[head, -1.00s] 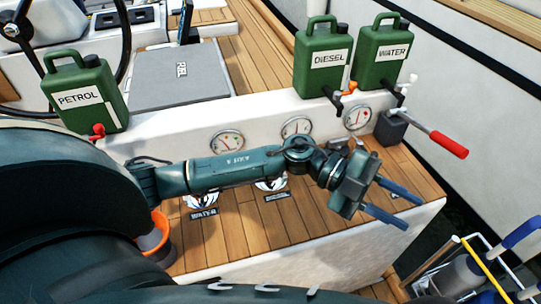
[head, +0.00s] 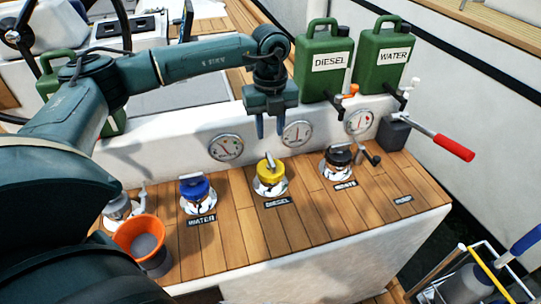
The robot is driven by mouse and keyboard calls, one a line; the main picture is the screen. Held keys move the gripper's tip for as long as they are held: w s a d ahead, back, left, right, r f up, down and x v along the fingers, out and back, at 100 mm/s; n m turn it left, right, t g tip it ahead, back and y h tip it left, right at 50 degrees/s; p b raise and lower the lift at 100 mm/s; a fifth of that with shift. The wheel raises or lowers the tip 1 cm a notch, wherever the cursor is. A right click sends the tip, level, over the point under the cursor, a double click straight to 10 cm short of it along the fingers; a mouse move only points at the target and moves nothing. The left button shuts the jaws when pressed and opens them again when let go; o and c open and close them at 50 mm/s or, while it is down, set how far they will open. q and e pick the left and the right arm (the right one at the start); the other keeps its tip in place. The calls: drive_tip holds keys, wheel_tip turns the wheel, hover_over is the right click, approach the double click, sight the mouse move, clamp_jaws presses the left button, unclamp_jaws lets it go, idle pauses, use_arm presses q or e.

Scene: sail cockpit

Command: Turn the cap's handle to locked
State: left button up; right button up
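Several filler caps sit in a row on the wooden deck. A blue cap (head: 196,188) is by the WATER label. A yellow cap (head: 271,171) by the DIESEL label has a grey handle on top, standing up and tilted. A black cap (head: 338,158) is farther right, with a dark crank-like handle (head: 369,155) beside it. I cannot tell which cap's handle is locked. My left gripper (head: 270,128) points down in front of the white coaming, above and behind the yellow cap. Its two fingers are apart with nothing between them. My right gripper is not in view.
An orange funnel (head: 141,240) stands at the deck's left, near a silver fitting (head: 121,206). Green diesel (head: 322,62) and water (head: 382,58) cans stand on the coaming, above round gauges (head: 226,148). A red-handled lever (head: 454,147) juts out at right. The deck front is clear.

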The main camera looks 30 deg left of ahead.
sight(270, 159)
use_arm(q)
wheel_tip(270, 159, down, 10)
drive_tip(key=shift+r, duration=0.25)
drive_tip(key=shift+c, duration=0.2)
clamp_jaws()
